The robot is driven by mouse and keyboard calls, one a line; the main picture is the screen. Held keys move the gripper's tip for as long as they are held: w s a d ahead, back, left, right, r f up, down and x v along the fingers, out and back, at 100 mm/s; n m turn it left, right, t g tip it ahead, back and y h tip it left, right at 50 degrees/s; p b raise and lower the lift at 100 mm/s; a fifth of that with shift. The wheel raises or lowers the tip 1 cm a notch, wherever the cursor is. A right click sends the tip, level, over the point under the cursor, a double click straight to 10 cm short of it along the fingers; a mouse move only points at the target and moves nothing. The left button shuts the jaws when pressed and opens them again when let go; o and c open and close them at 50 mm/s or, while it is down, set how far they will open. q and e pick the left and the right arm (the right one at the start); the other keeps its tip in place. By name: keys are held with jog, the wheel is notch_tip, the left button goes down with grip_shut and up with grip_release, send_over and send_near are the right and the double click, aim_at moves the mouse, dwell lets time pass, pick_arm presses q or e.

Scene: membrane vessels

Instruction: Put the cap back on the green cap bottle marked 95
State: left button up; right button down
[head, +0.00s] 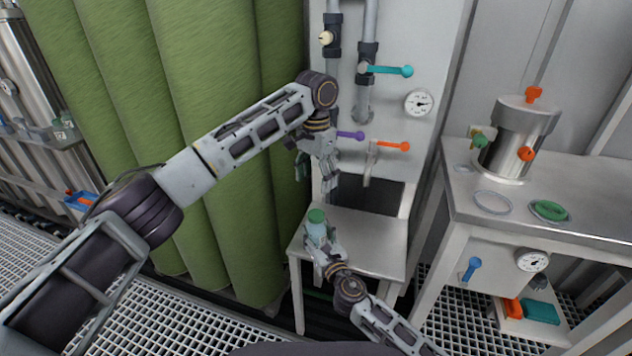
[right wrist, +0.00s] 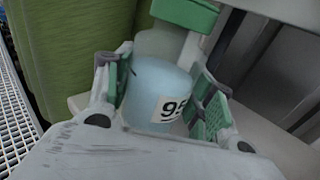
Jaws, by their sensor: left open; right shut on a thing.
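The light blue bottle (head: 316,231) is at the left part of the small steel table. In the right wrist view the bottle (right wrist: 150,82) shows a white label with a 9 and a partly hidden second digit. My right gripper (head: 322,246) is shut around its body, with green pads (right wrist: 211,112) on its fingers. My left gripper (head: 329,186) is open, pointing down, above and slightly right of the cap. I cannot tell whether the bottle touches the table.
The small steel table (head: 375,240) has bare room right of the bottle. Behind it is a panel with valve handles, including an orange handle (head: 394,146) and a purple one (head: 350,135). Green membrane columns (head: 215,130) stand at left. A larger bench (head: 590,205) holds a steel vessel (head: 516,135).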

jog(key=shift+c, duration=2.4)
grip_release()
jog(key=shift+s, duration=0.15)
jog(key=v, duration=1.1)
jog(key=shift+s, duration=0.35)
jog(key=shift+d, duration=0.15)
jog(key=shift+s, duration=0.1)
